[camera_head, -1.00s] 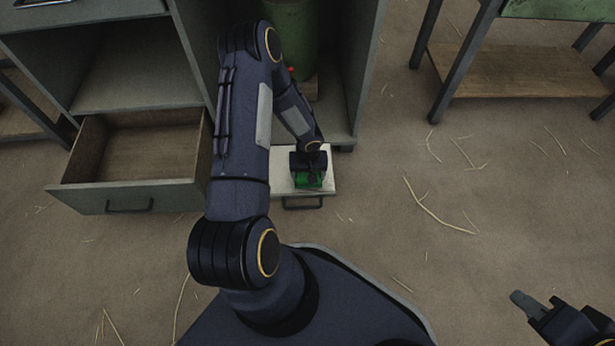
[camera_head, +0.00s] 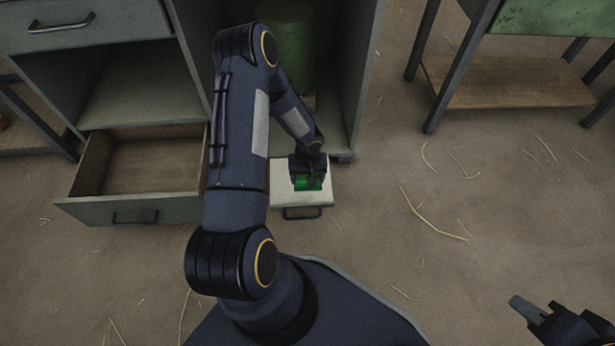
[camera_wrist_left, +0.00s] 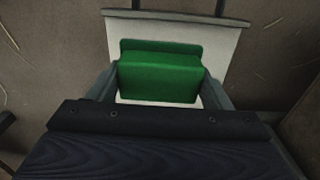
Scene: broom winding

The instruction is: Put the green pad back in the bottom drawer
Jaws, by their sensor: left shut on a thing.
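The green pad (camera_head: 308,184) is between the fingers of my left gripper (camera_head: 308,178), which is shut on it. In the left wrist view the pad (camera_wrist_left: 160,74) fills the gap between the two fingertips (camera_wrist_left: 160,82). It is above a small white-topped box or stool with a dark handle (camera_head: 284,196); I cannot tell whether it touches. The bottom drawer (camera_head: 180,180) of the grey cabinet is pulled out at the left, and its visible wooden inside is empty. My right gripper (camera_head: 540,312) shows at the lower right edge, seemingly with nothing in it.
The grey cabinet (camera_head: 125,75) has an open shelf above the drawer and a closed drawer at the top left. A green cylinder (camera_head: 288,45) stands in its right bay. A workbench (camera_head: 510,80) stands at the upper right. The floor with straw is otherwise clear.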

